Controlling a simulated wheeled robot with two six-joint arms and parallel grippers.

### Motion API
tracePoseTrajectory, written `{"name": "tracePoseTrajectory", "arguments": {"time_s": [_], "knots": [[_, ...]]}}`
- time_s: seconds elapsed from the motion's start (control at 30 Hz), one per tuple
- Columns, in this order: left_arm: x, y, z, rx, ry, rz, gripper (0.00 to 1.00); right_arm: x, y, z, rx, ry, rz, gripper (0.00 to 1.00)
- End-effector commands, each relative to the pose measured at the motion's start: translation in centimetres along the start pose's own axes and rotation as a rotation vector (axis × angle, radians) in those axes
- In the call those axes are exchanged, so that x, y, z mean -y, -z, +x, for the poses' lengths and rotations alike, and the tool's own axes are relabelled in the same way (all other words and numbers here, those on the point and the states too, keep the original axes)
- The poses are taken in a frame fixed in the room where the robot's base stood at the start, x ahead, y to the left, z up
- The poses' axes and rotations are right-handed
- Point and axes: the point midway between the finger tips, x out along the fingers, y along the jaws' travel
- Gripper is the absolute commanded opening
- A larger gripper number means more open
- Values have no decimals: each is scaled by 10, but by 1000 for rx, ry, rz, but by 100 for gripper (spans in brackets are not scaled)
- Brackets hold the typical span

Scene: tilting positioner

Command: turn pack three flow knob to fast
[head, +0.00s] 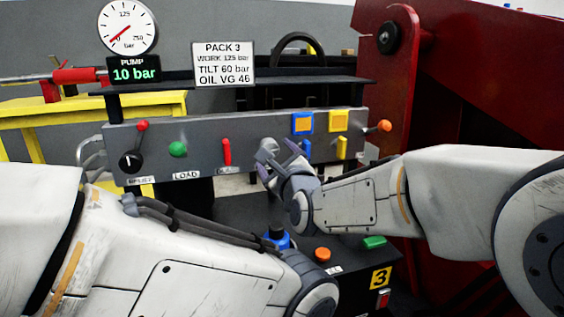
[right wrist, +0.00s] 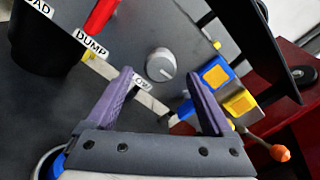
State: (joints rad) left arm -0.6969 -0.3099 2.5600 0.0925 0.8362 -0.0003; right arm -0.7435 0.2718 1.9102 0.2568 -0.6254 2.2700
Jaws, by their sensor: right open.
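The flow knob (right wrist: 160,65) is round and grey, on the front of the dark grey panel. Its label (right wrist: 141,82) is partly hidden by a finger and only its last letters show. In the head view the knob (head: 268,147) is just beyond my right gripper (head: 280,160). My right gripper (right wrist: 160,78) is open, its two purple-grey fingers apart on either side of the knob in the right wrist view, with nothing between them. I cannot tell whether the fingers touch it. The pack 3 sign (head: 223,63) stands above the panel. My left gripper is hidden or out of frame.
The panel (head: 205,135) also carries a red dump lever (head: 227,152), a green load knob (head: 177,149), a black knob (head: 131,161), and blue and yellow switches (head: 303,123). An orange-tipped lever (head: 384,126) sticks out at right. A black box (head: 235,212) stands below.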

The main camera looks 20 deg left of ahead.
Motion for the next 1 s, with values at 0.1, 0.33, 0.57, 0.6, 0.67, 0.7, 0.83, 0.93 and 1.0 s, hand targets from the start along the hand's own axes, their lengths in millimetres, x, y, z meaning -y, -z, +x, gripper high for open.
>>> {"name": "tracePoseTrajectory", "arguments": {"time_s": [0.1, 0.33, 0.57, 0.6, 0.67, 0.7, 0.83, 0.93, 1.0], "knots": [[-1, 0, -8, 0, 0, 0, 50, 2, -2, -24, 0, 0, 0, 86], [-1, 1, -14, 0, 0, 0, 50, 0, 0, -54, -1, -1, 0, 86], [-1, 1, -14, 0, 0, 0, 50, 0, 1, -60, -1, 0, 0, 86], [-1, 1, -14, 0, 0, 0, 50, 0, 1, -60, -1, 0, 0, 86], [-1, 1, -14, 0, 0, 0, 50, 0, 1, -60, -1, 0, 0, 86], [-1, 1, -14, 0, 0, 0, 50, 0, 1, -60, -1, 0, 0, 86], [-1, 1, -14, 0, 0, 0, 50, 1, 7, -61, -17, -5, -29, 86], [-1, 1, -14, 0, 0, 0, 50, 6, 33, -64, -83, -34, -154, 86], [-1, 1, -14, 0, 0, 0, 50, 11, 66, -71, -161, -81, -306, 86]]}}
